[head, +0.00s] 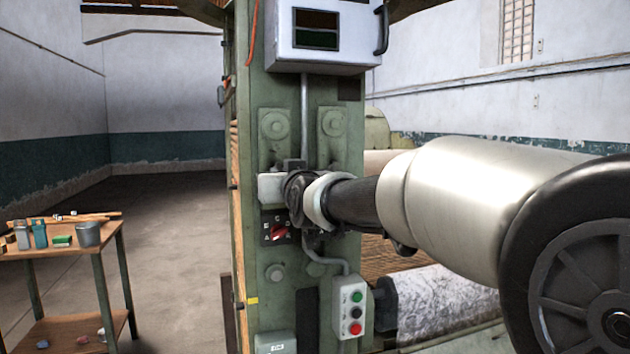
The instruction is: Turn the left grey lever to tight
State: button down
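A green machine column (305,105) stands in the middle of the head view. Two round grey-green fittings on upright plates sit on its face, a left one (275,125) and a right one (332,122). I cannot tell whether either is the grey lever. My arm reaches in from the right, and my gripper (285,187) is at the column's face, just below these fittings. A pale block shows at its left side. My wrist hides the fingers and whatever is directly behind them, so I cannot see whether they touch or hold anything.
A red rotary switch (279,232) on a black plate is just below my gripper. A push-button box (350,308) hangs lower right. A grey display box (322,38) juts out above. A wooden table (62,248) with small items stands left; open floor (165,235) lies between.

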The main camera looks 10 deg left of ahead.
jog(key=shift+r, duration=0.2)
jog(key=c, duration=1.8)
grip_release()
jog(key=shift+f, duration=0.1)
jog(key=shift+a+f, duration=0.1)
jog(key=b+v, duration=0.1)
jog(key=v, duration=1.6)
jog(key=shift+s, duration=0.2)
